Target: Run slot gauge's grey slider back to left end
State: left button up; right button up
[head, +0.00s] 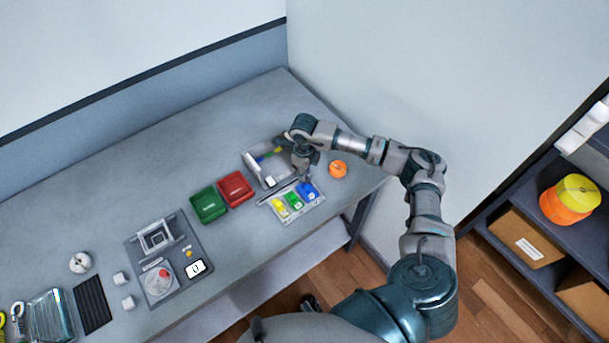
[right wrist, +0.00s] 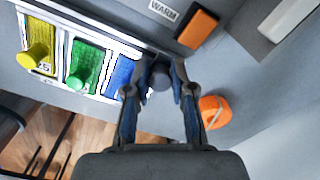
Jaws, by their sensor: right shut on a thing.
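The slot gauge (head: 252,163) is a pale grey panel with coloured marks, partly covered by my right arm in the head view. My right gripper (head: 303,166) is over its right side, pointing down. In the right wrist view the two fingers (right wrist: 164,76) are closed around a round grey knob (right wrist: 160,80), the slider. It sits near the right end of a pale bar with a dark edge. A WARM label (right wrist: 163,9) and an orange block (right wrist: 197,29) lie beyond it. My left gripper is not in view.
A tray (head: 300,217) with yellow, green and blue sections stands just in front of the gauge. Red (head: 236,187) and green (head: 208,204) boxes lie left. An orange roll (head: 338,169) is at right. Another grey panel (head: 196,243) is farther left. The back of the bench is clear.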

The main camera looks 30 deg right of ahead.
aim_at(290, 187)
jog(key=shift+s+f, duration=0.15)
jog(key=shift+f, duration=0.05)
jog(key=shift+s+a+f+p, duration=0.1)
jog(key=shift+s+a+p, duration=0.1)
jog(key=shift+a, duration=1.25)
jog(key=shift+s+a+f+p, duration=0.1)
jog(key=shift+s+a, duration=0.05)
jog(key=shift+a, duration=1.3)
jog(key=shift+s+a, duration=0.2)
jog(key=shift+a, duration=2.45)
jog(key=shift+s+a, duration=0.2)
jog(key=shift+a, duration=2.45)
jog(key=o, duration=0.6)
jog(key=shift+c, duration=0.2)
jog(key=shift+w, duration=0.1)
jog(key=shift+w+r+p, duration=0.1)
jog(key=shift+r+p, duration=1.75)
jog(key=shift+r, duration=1.45)
